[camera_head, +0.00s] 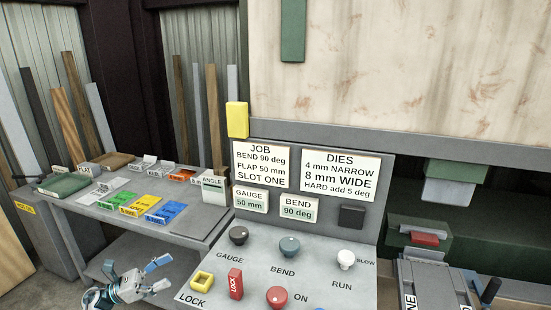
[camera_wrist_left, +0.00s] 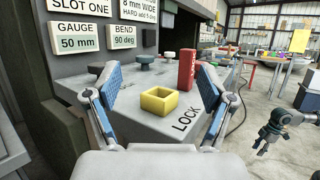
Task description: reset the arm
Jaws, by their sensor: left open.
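My left gripper (camera_head: 134,268) is open and empty at the lower left of the head view, left of the control panel (camera_head: 262,262). In the left wrist view its two blue-padded fingers (camera_wrist_left: 146,82) are spread wide. Beyond and between them is the yellow square LOCK socket (camera_wrist_left: 159,101) on the panel; it also shows in the head view (camera_head: 202,281). The red lock block (camera_head: 235,283) stands upright beside the socket, apart from the fingers. What looks like my right gripper (camera_wrist_left: 268,135) hangs at the right of the left wrist view, too small to judge.
A grey bench (camera_head: 105,215) with coloured cards and a green pad (camera_head: 64,186) lies to the left. Dark, teal and white knobs (camera_head: 289,246) and a red ON button (camera_head: 277,296) stick up from the panel. Open floor (camera_wrist_left: 268,90) shows at the right of the wrist view.

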